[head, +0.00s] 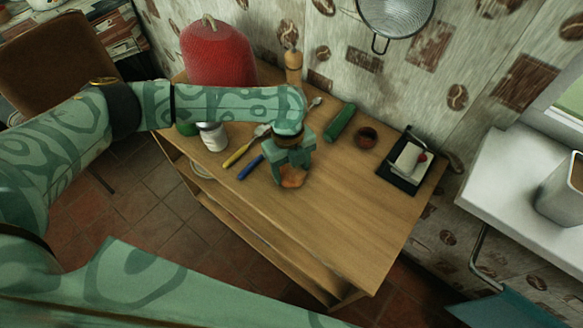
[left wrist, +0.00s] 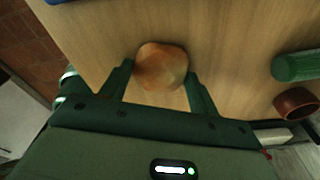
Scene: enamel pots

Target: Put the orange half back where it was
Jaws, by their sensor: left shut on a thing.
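The orange half (head: 293,178) is between the fingers of my left gripper (head: 290,172), which is shut on it. In the head view it shows just below the jaws, over the middle of the wooden table (head: 340,215). In the left wrist view the orange half (left wrist: 161,66) sits between the two green fingers of the gripper (left wrist: 161,85), rounded and orange-brown. I cannot tell whether it touches the tabletop. My right gripper is not in view.
A blue-handled tool (head: 251,167) and a yellow-handled one (head: 238,156) lie left of the gripper. A green cylinder (head: 340,122), a small brown bowl (head: 366,138) and a black tray (head: 390,178) stand to the right. The table's front right is clear.

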